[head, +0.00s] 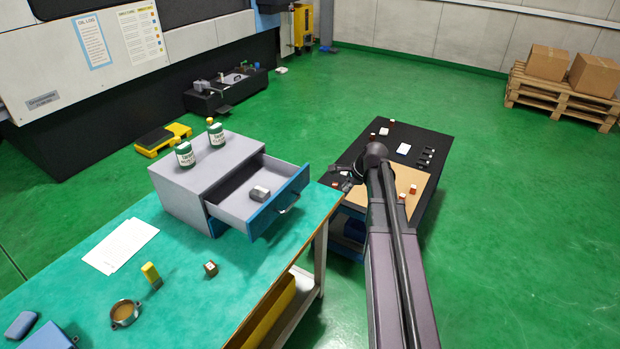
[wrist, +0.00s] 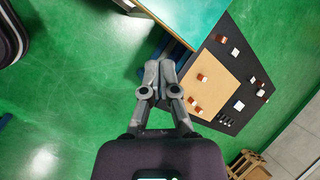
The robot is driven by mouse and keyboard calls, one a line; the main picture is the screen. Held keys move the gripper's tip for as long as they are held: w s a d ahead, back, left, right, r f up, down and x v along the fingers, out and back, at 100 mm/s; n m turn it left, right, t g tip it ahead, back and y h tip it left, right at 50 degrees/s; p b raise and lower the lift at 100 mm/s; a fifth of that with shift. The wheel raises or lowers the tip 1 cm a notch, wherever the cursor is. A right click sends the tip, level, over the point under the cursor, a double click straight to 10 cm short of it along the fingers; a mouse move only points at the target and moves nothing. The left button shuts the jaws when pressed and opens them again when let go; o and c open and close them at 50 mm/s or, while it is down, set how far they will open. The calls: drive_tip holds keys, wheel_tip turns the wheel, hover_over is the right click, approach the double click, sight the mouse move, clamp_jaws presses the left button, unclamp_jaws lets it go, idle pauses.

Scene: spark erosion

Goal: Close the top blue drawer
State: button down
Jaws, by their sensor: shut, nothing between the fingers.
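A grey cabinet (head: 170,199) stands on the teal table. Its upper drawer (head: 284,205) has a blue front with a handle (head: 290,204) and is pulled well out toward the right. A small grey block (head: 260,193) lies inside it. My gripper (head: 343,179) is to the right of the drawer front, apart from it, over the gap by the dark table. In the wrist view my gripper (wrist: 160,64) has its fingers together with nothing between them. A small part at the top edge of the wrist view may be the drawer handle; I cannot tell.
The teal table (head: 190,280) holds papers, a yellow item and a round metal part. A dark table (head: 400,133) with a tan mat (head: 422,183) and small parts lies beneath my arm. Green floor is free to the right.

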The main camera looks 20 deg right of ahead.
sight(305, 181)
drive_tip(key=r+m+y, duration=0.1)
drive_tip(key=m, duration=0.2)
drive_tip(key=w+a+r+m+t+y, duration=0.1)
drive_tip(key=r+m, duration=0.1)
drive_tip(key=a+r+m+t+y+p, duration=0.1)
drive_tip(key=m, duration=0.2)
drive_tip(key=shift+w+a+r+m, duration=0.2)
drive_tip(key=shift+r+m, duration=0.1)
drive_tip(key=shift+r, duration=0.05)
drive_tip(key=shift+w+f, duration=0.1)
drive_tip(key=shift+f, duration=0.05)
drive_tip(key=b+x, duration=0.2)
drive_tip(key=x, duration=0.1)
drive_tip(key=r+b+x, duration=0.1)
drive_tip(key=b+x, duration=0.1)
drive_tip(key=x, duration=0.2)
drive_tip(key=w+a+b+x, duration=0.1)
drive_tip(key=b+x, duration=0.2)
drive_tip(key=x, duration=0.1)
drive_tip(key=shift+w+a, duration=0.1)
drive_tip(key=shift+a, duration=0.05)
drive_tip(key=shift+w+a, duration=0.55)
drive_tip(key=shift+w+d, duration=0.1)
drive_tip(key=shift+d, duration=0.05)
